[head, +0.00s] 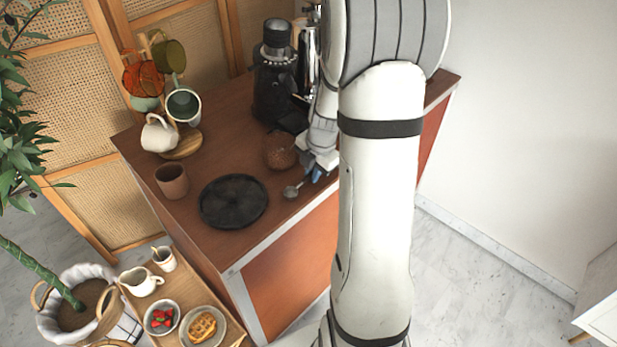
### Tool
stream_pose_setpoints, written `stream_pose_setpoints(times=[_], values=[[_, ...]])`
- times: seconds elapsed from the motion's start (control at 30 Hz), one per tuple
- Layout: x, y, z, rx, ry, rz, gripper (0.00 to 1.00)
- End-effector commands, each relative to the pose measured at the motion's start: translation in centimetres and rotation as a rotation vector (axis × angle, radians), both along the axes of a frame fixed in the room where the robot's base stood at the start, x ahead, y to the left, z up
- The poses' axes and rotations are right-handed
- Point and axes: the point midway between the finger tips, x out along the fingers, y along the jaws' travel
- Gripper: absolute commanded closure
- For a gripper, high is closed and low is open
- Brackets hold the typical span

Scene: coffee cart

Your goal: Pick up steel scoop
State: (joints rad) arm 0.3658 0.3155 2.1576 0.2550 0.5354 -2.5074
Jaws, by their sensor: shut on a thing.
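The steel scoop (291,191) is a small metal scoop with a round bowl, at the right front part of the brown cart top (225,247). Its bowl shows just right of the black round tray. My gripper (316,175) is at the scoop's handle end, low over the cart top, and is shut on the scoop. The handle is mostly hidden by the fingers. I cannot tell whether the scoop touches the cart top or is slightly above it.
A brown round pot (280,151) stands close behind the scoop. A black tray (233,202), a brown cup (172,181) and a mug tree (183,147) are to the left. A black coffee grinder (275,80) stands behind. The cart's front edge is close to my gripper.

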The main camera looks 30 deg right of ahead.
Motion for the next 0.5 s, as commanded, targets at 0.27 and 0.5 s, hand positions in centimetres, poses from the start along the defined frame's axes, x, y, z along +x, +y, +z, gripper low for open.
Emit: stream_pose_setpoints(times=[0.27, 0.5], values=[[0.1, -0.1, 0.9, -0.001, -0.004, 0.001, 1.00], [0.1, -0.1, 5.4, -0.002, -0.007, -0.001, 1.00]])
